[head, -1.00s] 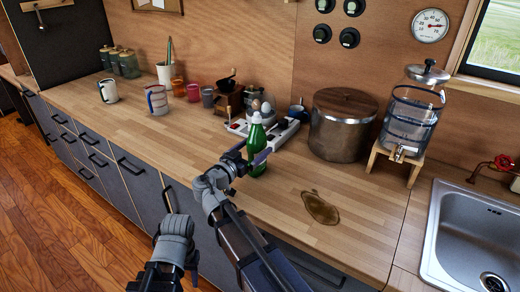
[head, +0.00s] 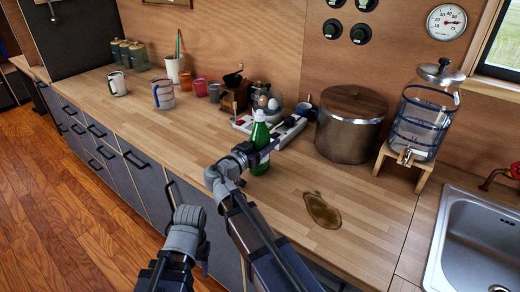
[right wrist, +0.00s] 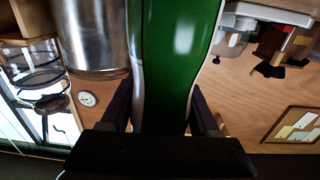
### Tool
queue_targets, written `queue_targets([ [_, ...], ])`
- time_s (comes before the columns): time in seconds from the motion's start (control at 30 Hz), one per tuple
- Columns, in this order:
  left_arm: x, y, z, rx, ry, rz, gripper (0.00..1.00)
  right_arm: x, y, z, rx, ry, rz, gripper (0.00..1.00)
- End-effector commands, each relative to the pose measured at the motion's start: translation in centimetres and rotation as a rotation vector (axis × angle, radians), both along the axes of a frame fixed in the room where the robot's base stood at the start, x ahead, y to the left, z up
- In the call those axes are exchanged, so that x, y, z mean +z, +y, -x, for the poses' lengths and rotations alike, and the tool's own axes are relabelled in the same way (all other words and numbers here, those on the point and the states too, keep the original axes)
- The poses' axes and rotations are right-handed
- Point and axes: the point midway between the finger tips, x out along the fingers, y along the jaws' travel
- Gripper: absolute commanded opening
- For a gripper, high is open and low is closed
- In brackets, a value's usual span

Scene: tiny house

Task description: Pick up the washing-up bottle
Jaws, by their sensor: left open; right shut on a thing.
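The green washing-up bottle (head: 260,146) is upright over the counter, in front of a white tray. Whether its base touches the wood I cannot tell. My right gripper (head: 266,151) is shut on the bottle's body, with one finger showing across its right side. In the right wrist view the bottle (right wrist: 178,65) fills the middle between the two dark fingers (right wrist: 163,118), and the picture is upside down. My left gripper (head: 203,256) is low in front of the drawers, apart from the bottle, and its fingers are mostly hidden.
A large steel pot (head: 350,130) and a glass dispenser (head: 420,122) stand to the right. A brown spill (head: 322,210) lies on the counter (head: 350,190). Mugs and a coffee grinder (head: 235,95) stand left.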

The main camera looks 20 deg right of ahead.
Motion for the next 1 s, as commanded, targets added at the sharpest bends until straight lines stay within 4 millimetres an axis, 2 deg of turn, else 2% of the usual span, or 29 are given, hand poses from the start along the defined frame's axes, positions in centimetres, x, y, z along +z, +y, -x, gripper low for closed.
queue_targets([
  [0.03,0.00,0.00,0.00,0.000,0.000,0.000,0.50,0.00,-0.01,0.00,0.000,0.000,0.000,0.35],
  [0.3,0.00,0.00,0.00,0.000,0.000,0.000,0.50,0.00,-0.02,0.00,0.000,0.000,0.000,0.05],
  [0.37,0.00,0.00,0.00,0.000,0.000,0.000,0.50,0.00,-0.02,0.00,0.000,0.000,0.000,0.00],
  [1.0,0.24,0.00,0.01,0.000,0.000,0.000,0.50,0.28,-0.02,0.00,0.000,0.000,0.001,0.00],
])
